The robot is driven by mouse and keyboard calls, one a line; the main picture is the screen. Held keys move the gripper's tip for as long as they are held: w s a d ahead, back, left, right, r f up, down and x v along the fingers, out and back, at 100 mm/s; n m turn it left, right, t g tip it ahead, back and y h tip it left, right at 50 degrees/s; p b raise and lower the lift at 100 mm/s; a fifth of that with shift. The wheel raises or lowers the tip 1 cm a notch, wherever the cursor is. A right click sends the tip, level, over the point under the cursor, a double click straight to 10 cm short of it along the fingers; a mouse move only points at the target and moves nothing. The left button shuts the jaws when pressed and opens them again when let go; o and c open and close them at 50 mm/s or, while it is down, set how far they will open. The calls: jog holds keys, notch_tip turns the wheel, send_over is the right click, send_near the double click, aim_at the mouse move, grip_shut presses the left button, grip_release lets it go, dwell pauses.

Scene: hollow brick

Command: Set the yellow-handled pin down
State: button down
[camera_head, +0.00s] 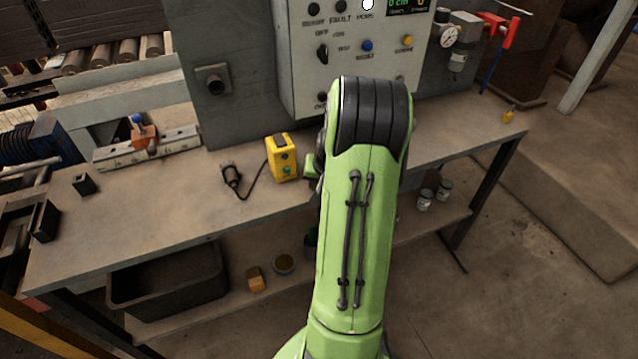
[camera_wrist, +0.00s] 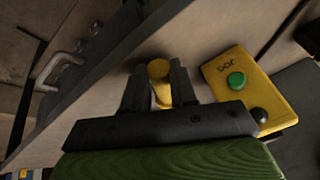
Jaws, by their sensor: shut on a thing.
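The yellow-handled pin (camera_wrist: 159,70) shows in the wrist view as a yellow round-ended handle between the two dark fingers of my gripper (camera_wrist: 158,82). My gripper is shut on it, above the bench top near the bench's edge. The lower end of the pin is hidden, and I cannot tell whether it touches the bench. In the head view my green arm hides both the gripper and the pin.
A yellow box with a green button (camera_wrist: 236,81) lies right of my gripper; in the head view it stands on the bench (camera_head: 281,160) beside a black cabled plug (camera_head: 231,174). A grey control cabinet (camera_head: 300,60) rises behind. The bench (camera_head: 150,219) has bare room front left.

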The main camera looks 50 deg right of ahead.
jog(key=shift+f, duration=0.25)
jog(key=shift+s+a+f+b, duration=0.25)
jog(key=shift+f+b, duration=0.15)
jog(key=shift+b, duration=0.15)
jog(key=c, duration=1.2)
grip_release()
jog(key=p+v, duration=0.1)
jog(key=v, duration=0.3)
jog(key=p+v, duration=0.2)
jog(key=v, duration=0.2)
jog(key=p+v, duration=0.1)
jog(key=v, duration=0.4)
jog(key=shift+w+d+r, duration=0.25)
jog(key=shift+w+d, duration=0.05)
jog(key=shift+w, duration=0.1)
